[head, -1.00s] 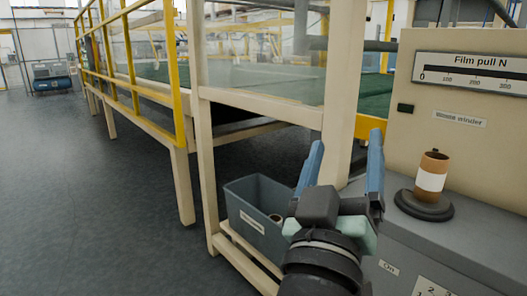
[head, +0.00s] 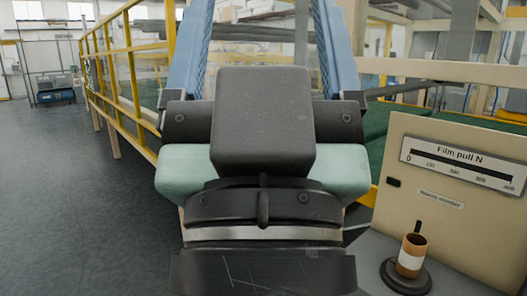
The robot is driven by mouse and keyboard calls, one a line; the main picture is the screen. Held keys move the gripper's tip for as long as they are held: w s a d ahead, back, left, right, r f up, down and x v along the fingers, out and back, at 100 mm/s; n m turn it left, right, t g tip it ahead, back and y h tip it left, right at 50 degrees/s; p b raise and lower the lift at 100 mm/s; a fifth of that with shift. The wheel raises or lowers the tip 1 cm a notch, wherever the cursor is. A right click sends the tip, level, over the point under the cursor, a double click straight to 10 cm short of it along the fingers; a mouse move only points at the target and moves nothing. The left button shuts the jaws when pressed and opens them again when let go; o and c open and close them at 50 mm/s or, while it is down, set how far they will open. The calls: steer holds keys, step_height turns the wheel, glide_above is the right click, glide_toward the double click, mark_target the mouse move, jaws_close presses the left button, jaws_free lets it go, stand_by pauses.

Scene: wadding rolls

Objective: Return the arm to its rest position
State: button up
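My gripper (head: 265,30) fills the middle of the head view, raised close to the camera and pointing away. Its two blue fingers stand wide apart, and nothing shows between them but the background. The fingertips reach the top edge of the view. My arm hides much of the frame and machine behind it.
A winder panel (head: 458,200) with a "Film pull N" scale stands at the right. In front of it a brown roll with a white band (head: 411,262) stands on a dark round base (head: 406,277). A yellow railing (head: 124,85) runs along the left. Open floor (head: 60,200) lies at the left.

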step_height(320, 180, up, 15)
steer(key=p, duration=1.2)
steer(key=shift+f, duration=0.15)
